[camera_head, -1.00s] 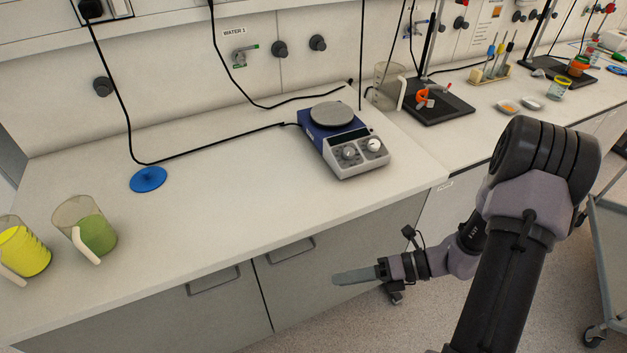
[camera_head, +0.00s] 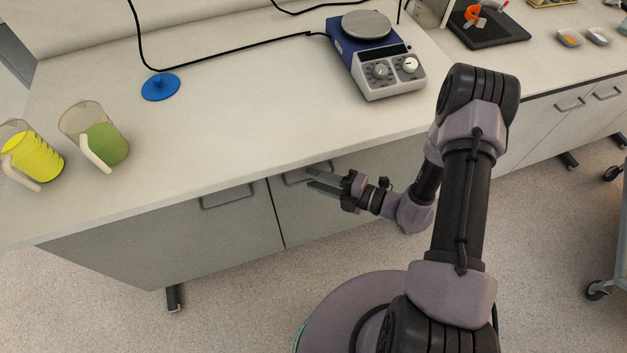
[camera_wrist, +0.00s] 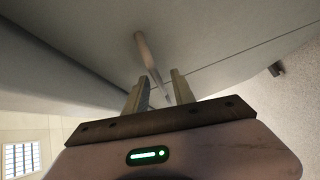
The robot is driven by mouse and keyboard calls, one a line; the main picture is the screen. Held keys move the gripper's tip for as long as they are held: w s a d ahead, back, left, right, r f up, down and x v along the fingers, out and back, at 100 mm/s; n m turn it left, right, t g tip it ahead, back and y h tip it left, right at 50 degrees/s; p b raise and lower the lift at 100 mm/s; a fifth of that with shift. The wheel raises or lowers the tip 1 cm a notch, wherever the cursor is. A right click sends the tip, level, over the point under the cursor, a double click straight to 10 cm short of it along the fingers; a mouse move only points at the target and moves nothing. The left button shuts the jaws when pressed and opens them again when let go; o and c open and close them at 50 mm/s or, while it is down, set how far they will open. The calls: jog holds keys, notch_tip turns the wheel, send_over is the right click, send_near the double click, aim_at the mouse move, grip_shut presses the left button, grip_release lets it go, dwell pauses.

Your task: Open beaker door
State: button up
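The cabinet under the bench has a left door (camera_head: 150,245) and a right door (camera_head: 305,222), both looking shut. The left door's bar handle (camera_head: 227,197) is clear. My gripper (camera_head: 311,178) is at the right door's handle (camera_head: 293,177), partly covering it in the head view. In the wrist view that handle (camera_wrist: 146,50) runs in line with the space between my fingers (camera_wrist: 161,77). The fingers are apart, with gaps beside the bar. How deep the bar sits between them is unclear. A beaker of yellow liquid (camera_head: 36,157) and one of green liquid (camera_head: 107,143) stand on the bench.
The bench top (camera_head: 230,125) overhangs the doors just above my gripper. A hotplate stirrer (camera_head: 375,60) and a blue disc (camera_head: 160,87) rest on it. Speckled floor (camera_head: 225,300) in front of the doors is clear. A trolley (camera_head: 610,250) stands at the far right.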

jog(key=shift+w+a, duration=0.25)
jog(key=shift+a, duration=0.25)
jog(key=shift+c, duration=0.2)
grip_shut()
dwell(1.0)
